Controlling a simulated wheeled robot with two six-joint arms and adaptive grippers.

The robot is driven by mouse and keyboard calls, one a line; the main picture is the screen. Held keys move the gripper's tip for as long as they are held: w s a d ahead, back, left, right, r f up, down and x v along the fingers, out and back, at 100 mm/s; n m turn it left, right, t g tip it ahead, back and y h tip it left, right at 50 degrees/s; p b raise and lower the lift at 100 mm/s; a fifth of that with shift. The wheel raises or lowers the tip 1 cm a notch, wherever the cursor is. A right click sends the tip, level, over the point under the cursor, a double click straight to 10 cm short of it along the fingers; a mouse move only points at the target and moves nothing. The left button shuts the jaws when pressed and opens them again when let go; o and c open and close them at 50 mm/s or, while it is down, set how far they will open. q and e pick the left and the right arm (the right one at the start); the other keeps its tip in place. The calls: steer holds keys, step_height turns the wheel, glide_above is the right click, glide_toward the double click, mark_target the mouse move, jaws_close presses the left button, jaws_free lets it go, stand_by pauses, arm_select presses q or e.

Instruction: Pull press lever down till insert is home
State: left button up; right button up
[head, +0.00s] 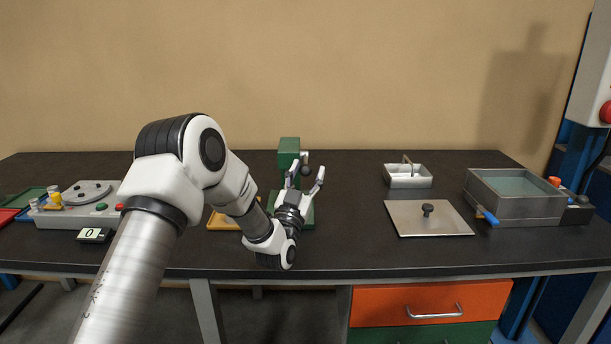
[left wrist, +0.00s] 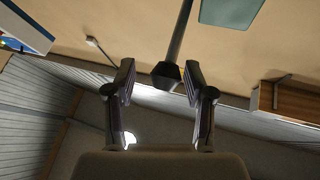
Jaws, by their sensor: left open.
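The green arbor press (head: 289,147) stands on the table near the middle, partly hidden behind my left gripper (head: 308,172). Its lever shows in the left wrist view as a dark rod (left wrist: 179,38) ending in a dark knob (left wrist: 166,74). My left gripper points upward in front of the press and is open. In the left wrist view its fingertips (left wrist: 159,76) stand on either side of the knob, with the right finger close to it. I cannot tell whether they touch. The green press part (left wrist: 230,10) shows at the top there. The insert is hidden.
A yellow tray (head: 222,224) lies left of the press, partly behind my arm. A grey device with a round plate (head: 85,194) stands farther left.

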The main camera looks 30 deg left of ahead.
arm_select(q)
steer(key=s+d+f, duration=0.1)
steer(key=s+d, duration=0.1)
steer(key=s, duration=1.2)
steer(key=shift+s+d+f, duration=0.15)
steer(key=shift+d+f, duration=0.15)
steer(key=shift+d, duration=0.05)
steer(key=shift+f, duration=0.15)
steer(key=s+d+f+m+g+h+p, duration=0.1)
steer(key=s+d+f+g+h+p, duration=0.2)
steer(key=f, duration=0.5)
steer(key=s+d+f+m+g+h+p, duration=0.15)
steer(key=d+f+g, duration=0.25)
steer(key=f, duration=0.5)
steer(key=s+d+f+m+g+h+p, duration=0.1)
steer(key=s+d+f+m+g+p, duration=0.2)
steer(key=f, duration=0.5)
steer(key=s+f+n+g, duration=0.2)
steer(key=s+f+g, duration=0.2)
steer(key=s, duration=0.3)
steer(key=s+d+f+n+g, duration=0.1)
steer(key=s+f+g, duration=0.3)
steer(key=s, duration=0.4)
steer(key=s+f+n+g, duration=0.3)
steer(key=s+f+g, duration=0.1)
steer(key=s, duration=0.3)
steer(key=shift+s+d+g+y+b, duration=0.35)
steer(key=shift+s+g+y, duration=0.1)
steer(key=shift+g, duration=0.15)
